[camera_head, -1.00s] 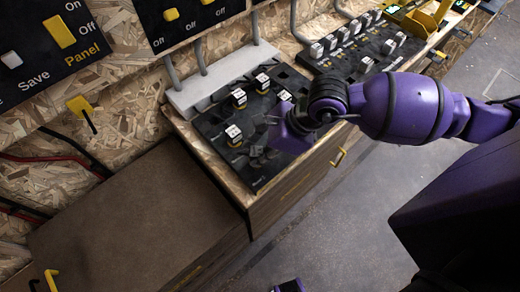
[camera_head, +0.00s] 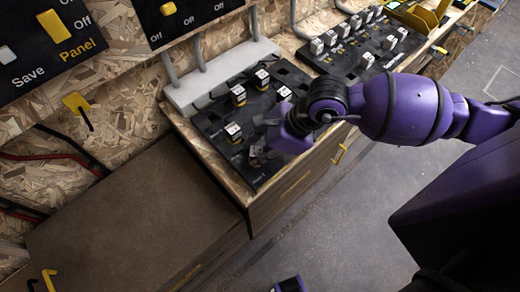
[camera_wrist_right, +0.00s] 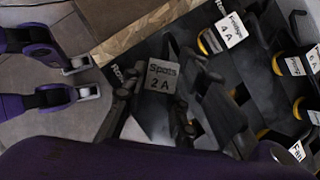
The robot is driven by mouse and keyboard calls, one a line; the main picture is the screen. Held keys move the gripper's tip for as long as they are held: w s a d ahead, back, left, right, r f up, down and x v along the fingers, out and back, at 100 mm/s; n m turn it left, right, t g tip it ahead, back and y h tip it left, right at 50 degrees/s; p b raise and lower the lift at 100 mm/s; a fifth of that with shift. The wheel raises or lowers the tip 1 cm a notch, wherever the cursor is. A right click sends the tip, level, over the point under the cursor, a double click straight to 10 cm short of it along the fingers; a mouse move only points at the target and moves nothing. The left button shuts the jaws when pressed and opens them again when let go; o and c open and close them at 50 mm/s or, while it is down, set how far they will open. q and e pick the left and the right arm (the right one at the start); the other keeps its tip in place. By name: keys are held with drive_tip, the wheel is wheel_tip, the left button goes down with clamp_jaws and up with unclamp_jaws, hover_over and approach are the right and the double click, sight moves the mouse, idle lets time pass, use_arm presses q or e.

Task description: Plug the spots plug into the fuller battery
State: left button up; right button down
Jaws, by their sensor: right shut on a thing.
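The spots plug (camera_wrist_right: 162,78) has a pale label reading "Spots 2 A" in the right wrist view. It sits between the black fingers of my right gripper (camera_wrist_right: 155,100), which is shut on it. In the head view my right gripper (camera_head: 262,148) is over the front right part of the near black plug board (camera_head: 212,118); the plug is hardly distinguishable there. Whether the plug is clear of the board I cannot tell. Yellow units with small green displays (camera_head: 397,6), perhaps the batteries, stand at the far top right; their readings are too small.
Other labelled plugs stand on the near board, one reading "Fridge 4 A" (camera_wrist_right: 228,28). A second board (camera_head: 350,55) with several plugs lies farther right. Wall switch panels (camera_head: 45,45) are at the left. The brown counter (camera_head: 130,220) at lower left is clear.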

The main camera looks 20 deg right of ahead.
use_arm(q)
drive_tip(key=shift+f, duration=0.1)
use_arm(e)
drive_tip(key=shift+f, duration=0.1)
drive_tip(key=c, duration=1.3)
unclamp_jaws()
drive_tip(key=shift+c, duration=0.2)
drive_tip(key=shift+o, duration=0.3)
drive_tip(key=o, duration=0.4)
drive_tip(key=shift+o, duration=0.2)
drive_tip(key=shift+r+p, duration=2.5)
drive_tip(key=shift+r, duration=2.1)
use_arm(q)
drive_tip(key=w+r+t, duration=0.1)
drive_tip(key=w+r, duration=0.3)
drive_tip(key=r, duration=0.3)
drive_tip(key=shift+w, duration=0.3)
